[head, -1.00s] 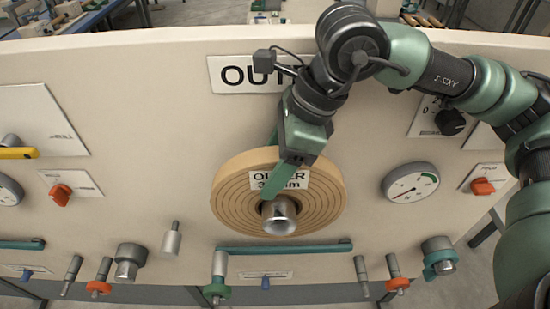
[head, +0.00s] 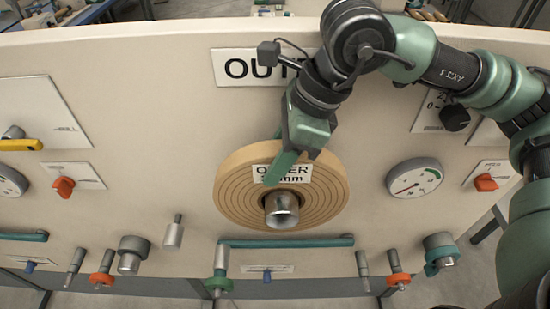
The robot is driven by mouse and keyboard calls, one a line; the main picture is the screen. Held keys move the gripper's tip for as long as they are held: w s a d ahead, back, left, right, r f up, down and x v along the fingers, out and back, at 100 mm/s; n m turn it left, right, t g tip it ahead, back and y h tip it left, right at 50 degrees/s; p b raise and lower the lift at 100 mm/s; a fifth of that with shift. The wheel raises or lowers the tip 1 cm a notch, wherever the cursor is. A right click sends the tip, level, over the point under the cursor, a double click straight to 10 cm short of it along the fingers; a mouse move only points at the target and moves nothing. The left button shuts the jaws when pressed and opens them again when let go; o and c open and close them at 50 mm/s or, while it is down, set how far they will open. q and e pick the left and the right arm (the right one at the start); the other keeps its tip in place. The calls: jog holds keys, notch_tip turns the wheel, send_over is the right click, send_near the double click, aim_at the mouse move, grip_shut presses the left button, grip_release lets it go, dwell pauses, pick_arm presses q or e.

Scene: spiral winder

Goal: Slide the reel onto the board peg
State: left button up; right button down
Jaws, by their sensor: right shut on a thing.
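The tan reel (head: 235,203) is a wound disc with a white label and concentric rings, in the middle of the head view. The metal board peg (head: 282,208) comes out through the reel's centre, so the reel is around the peg. How far the reel's back face is from the board (head: 140,130) cannot be told. My right gripper (head: 276,160) reaches down from above and is shut on the reel's upper rim. One green finger lies across the front label; the other is mostly hidden behind the rim. My left gripper is not in view.
A teal bar (head: 290,242) and several short metal studs stick out below the reel. A round gauge (head: 415,178) and an orange knob (head: 486,183) are to the right. A white sign (head: 245,68) is above, partly covered by my right arm.

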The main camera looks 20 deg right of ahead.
dwell(0.7)
jog(key=c, duration=1.8)
grip_release()
grip_shut()
jog(key=shift+r, duration=0.15)
jog(key=shift+w, duration=0.15)
